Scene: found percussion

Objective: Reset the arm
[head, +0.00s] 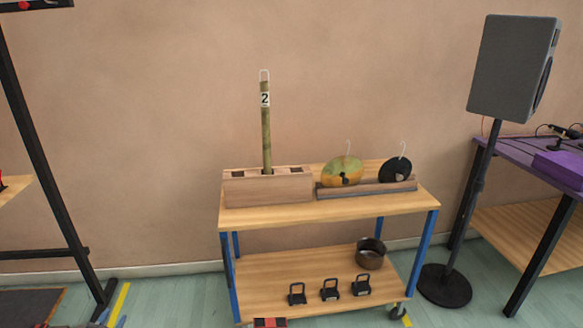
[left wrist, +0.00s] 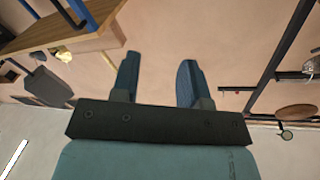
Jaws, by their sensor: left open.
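My left gripper (left wrist: 159,62) shows in the left wrist view with its two blue-grey fingers apart. Nothing is between the fingers, and a plain tan wall lies beyond them. I cannot make out either gripper for sure in the head view. My right gripper is not in view.
A blue-legged trolley (head: 325,212) holds a wooden block (head: 268,190) with an upright tube marked 2 (head: 266,130), and two discs in a rack (head: 367,189). Its lower shelf bears a pot (head: 370,254) and several black clamps. A speaker (head: 512,68) stands right.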

